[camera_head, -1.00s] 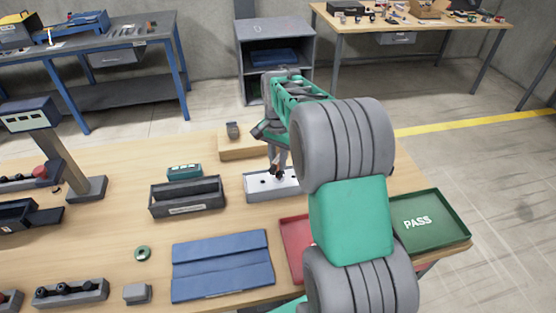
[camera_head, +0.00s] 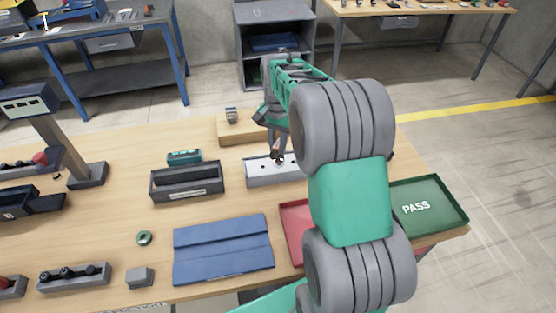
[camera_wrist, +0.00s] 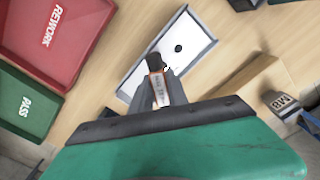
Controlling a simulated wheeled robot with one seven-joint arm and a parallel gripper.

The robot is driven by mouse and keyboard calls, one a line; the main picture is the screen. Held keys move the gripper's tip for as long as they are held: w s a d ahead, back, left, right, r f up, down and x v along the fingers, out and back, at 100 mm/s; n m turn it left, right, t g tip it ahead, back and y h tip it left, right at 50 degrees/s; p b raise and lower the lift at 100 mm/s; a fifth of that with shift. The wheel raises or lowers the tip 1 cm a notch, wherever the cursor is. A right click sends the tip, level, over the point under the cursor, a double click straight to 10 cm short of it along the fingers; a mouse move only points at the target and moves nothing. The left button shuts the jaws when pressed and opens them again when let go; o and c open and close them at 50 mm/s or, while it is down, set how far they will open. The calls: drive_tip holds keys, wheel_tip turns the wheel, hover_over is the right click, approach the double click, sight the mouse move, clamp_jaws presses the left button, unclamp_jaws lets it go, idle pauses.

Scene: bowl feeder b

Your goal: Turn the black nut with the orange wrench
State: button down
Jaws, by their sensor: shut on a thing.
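My gripper (camera_wrist: 166,92) is shut on an orange tool with a white label (camera_wrist: 160,88), apparently the orange wrench. In the head view the wrench (camera_head: 277,153) is a small orange patch below my gripper (camera_head: 278,142), over the grey block with a white top (camera_head: 262,172). This block also shows in the wrist view (camera_wrist: 198,36). A black part (camera_wrist: 153,62) is at the far end of the wrench; I cannot tell whether it is the wrench head or the black nut. A black round spot (camera_wrist: 178,47), nut or hole, is on the block's white top, apart from the wrench.
A red REWORK tray (camera_head: 293,220) and a green PASS tray (camera_head: 440,222) lie at the right. A dark open box (camera_head: 187,187) stands left of the block. A wooden block (camera_head: 240,137) is behind it. A blue mat (camera_head: 222,250) lies in front.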

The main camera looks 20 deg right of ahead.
drive_tip(key=shift+r+p, duration=1.55)
drive_tip(key=shift+r, duration=0.95)
drive_tip(key=shift+f, duration=0.1)
